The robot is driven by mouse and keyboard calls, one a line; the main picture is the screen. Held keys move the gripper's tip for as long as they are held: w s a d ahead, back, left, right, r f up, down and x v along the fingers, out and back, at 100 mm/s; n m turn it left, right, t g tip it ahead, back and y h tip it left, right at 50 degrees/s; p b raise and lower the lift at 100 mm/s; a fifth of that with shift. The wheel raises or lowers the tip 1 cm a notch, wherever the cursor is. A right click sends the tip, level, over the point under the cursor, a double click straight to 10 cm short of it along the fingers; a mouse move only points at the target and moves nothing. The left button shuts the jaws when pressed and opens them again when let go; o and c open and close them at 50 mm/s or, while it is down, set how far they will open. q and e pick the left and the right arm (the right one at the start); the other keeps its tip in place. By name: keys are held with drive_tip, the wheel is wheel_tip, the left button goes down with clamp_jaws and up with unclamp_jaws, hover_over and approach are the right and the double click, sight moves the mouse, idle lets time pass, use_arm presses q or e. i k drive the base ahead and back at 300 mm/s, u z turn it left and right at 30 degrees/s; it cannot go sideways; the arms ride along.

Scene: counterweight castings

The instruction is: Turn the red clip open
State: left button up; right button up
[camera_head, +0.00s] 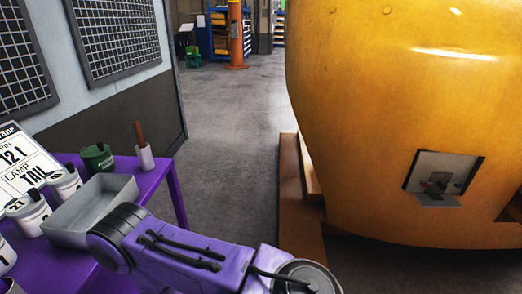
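A huge yellow casting (385,110) fills the right side. A square recessed plate (421,172) is set in its lower face, with a small dark fitting (437,184) in the middle and a grey ledge below. The fitting is too small to make out in detail, and I cannot tell whether it is the red clip; nothing clearly red shows. A purple arm link of mine crosses the bottom of the view. No fingertips of either gripper are in view.
A purple table (172,186) at left bears a grey tray (90,212), several white pots, a green pot (97,157) and a sign (22,165). Wooden supports (296,190) stand beside the casting. The grey floor (235,130) between is clear.

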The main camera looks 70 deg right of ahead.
sight(424, 184)
drive_tip(key=z, duration=4.25)
drive_tip(key=i, duration=0.7)
drive_tip(key=z, duration=0.4)
drive_tip(key=i, duration=1.1)
drive_tip(key=u, duration=0.4)
